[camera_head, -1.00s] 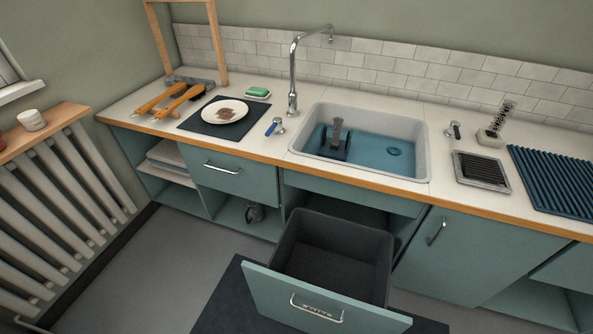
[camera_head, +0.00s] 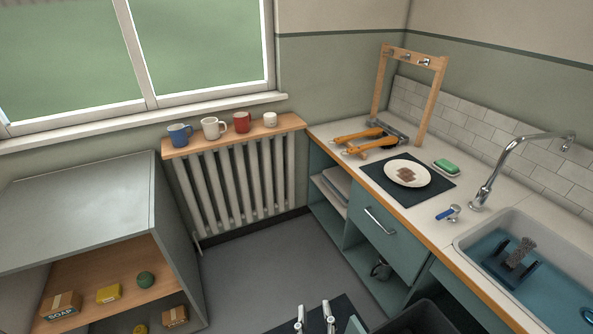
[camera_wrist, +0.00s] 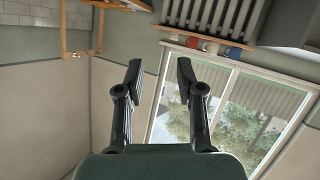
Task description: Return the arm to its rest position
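My gripper (camera_wrist: 160,78) shows in the wrist view with its two dark fingers apart and nothing between them. Behind it are bare wall and the window (camera_wrist: 236,110), with the radiator shelf at the top, seen upside down. My gripper is away from the counter and touches nothing that I can see. I cannot make out my arm in the head view.
A pulled-out drawer with a dark bin (camera_head: 424,317) stands at the bottom right. A wooden frame (camera_head: 437,92), a plate (camera_head: 408,173) and a sink (camera_head: 470,240) are on the counter. Mugs (camera_head: 214,128) line the radiator shelf. The grey floor (camera_head: 262,262) shows free room.

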